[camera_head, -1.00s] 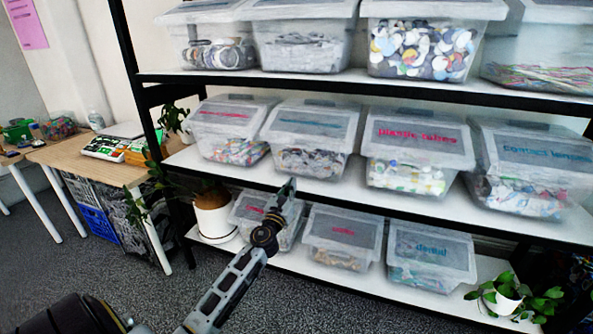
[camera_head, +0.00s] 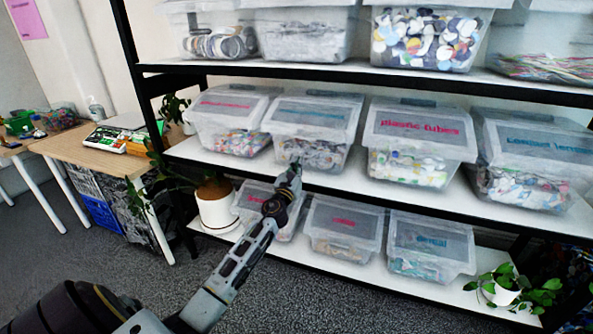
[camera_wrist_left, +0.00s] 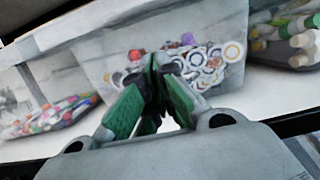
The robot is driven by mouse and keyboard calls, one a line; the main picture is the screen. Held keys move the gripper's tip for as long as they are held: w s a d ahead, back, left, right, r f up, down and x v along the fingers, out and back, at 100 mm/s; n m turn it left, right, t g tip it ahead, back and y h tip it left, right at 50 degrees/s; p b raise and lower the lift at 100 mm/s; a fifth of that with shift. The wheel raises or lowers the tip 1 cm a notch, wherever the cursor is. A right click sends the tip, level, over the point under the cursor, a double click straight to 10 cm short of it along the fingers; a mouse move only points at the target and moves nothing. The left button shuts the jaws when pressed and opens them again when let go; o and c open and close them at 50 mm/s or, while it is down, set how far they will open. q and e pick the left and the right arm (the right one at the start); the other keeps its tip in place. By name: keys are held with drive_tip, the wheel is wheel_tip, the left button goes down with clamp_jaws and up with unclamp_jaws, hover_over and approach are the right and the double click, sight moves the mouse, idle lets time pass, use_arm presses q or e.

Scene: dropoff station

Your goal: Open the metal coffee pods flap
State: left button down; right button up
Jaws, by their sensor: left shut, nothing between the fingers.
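A clear bin (camera_head: 330,157) of silvery round pieces stands second from left on the middle shelf. Its slanted front flap (camera_head: 312,116) is shut and bears a teal label too blurred to read. My left gripper (camera_head: 295,170) is in front of the bin's lower front, below the flap, its fingers shut and empty. In the left wrist view the closed green fingers (camera_wrist_left: 155,66) point at a clear bin (camera_wrist_left: 205,22) with round discs inside. I cannot tell whether they touch it. My right gripper is not in view.
Bins stand close on both sides, one with a red label (camera_head: 227,108) at left and a plastic tubes bin (camera_head: 418,128) at right. The upper shelf (camera_head: 330,72) overhangs them. Bins and a potted plant (camera_head: 217,205) are below. A wooden table (camera_head: 90,153) is at left.

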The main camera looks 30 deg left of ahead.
sight(305, 151)
use_arm(q)
drive_tip(key=shift+x, duration=1)
drive_tip(key=shift+w+a+r, duration=0.1)
drive_tip(key=shift+w+r, duration=0.05)
drive_tip(key=shift+w, duration=0.4)
drive_tip(key=shift+w+r, duration=0.15)
drive_tip(key=shift+r, duration=0.15)
wheel_tip(305, 151, up, 3)
drive_tip(key=shift+f+p, duration=0.1)
drive_tip(key=shift+p, duration=0.75)
drive_tip(key=shift+r, duration=0.35)
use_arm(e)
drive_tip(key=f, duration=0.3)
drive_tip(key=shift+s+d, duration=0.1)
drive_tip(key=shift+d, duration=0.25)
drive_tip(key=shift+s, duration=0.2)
